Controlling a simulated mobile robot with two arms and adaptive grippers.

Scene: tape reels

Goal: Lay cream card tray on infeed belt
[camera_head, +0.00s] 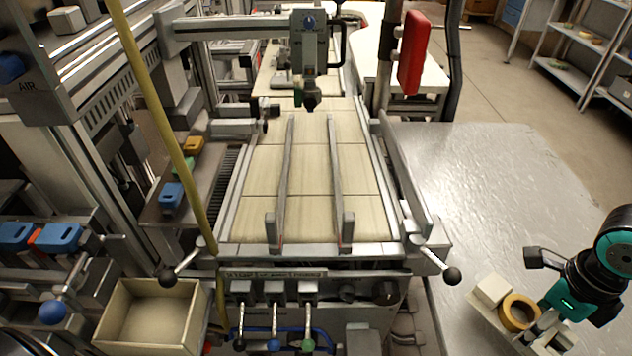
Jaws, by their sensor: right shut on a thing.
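The infeed belt (365,215), with pale cream segments, runs away from me down the middle between metal side rails. No tray lies on its near part. My right gripper (543,332) is at the lower right, over the grey metal table and right of the belt. It is shut on a small pale cream piece, which looks like the cream card tray (488,318). A tan tape reel (518,312) and a whitish block (490,290) show at this piece. The gripper hides part of it, so I cannot tell its full shape. My left gripper is out of view.
Two long guide bars (336,185) stand above the belt, under a gantry head (309,60). Ball-ended levers (452,275) stick out at the belt's near corners. An open cream box (150,315) is at the lower left. The metal table (490,190) is mostly clear.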

